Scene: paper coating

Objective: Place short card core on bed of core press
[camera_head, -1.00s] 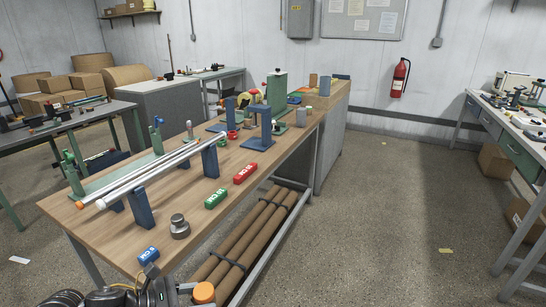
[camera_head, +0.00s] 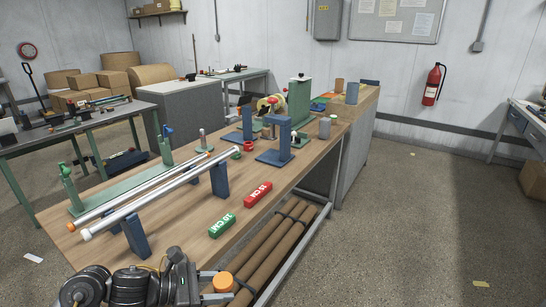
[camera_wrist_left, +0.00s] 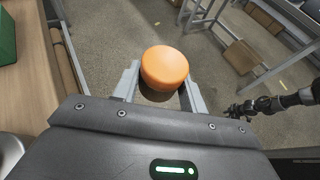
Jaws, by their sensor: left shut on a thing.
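My left gripper (camera_head: 212,286) is shut on an orange round piece (camera_head: 223,282) at the bottom of the head view. In the left wrist view the piece (camera_wrist_left: 165,67) sits between the two grey fingers, its smooth flat face showing. I cannot tell whether it is the short card core. It is held in front of the wooden bench, apart from the bench top. A blue arched stand (camera_head: 275,155) with a flat base and a tall green upright device (camera_head: 299,100) stand farther along the bench. I cannot tell which is the core press. My right gripper is not clearly visible.
Metal bars lie across blue supports (camera_head: 219,179) on the wooden bench. A green block (camera_head: 222,225) and a red block (camera_head: 258,194) lie near its front edge. A grey cylinder (camera_head: 325,128) stands toward the far end. Brown tubes (camera_head: 285,235) lie below. Floor at right is open.

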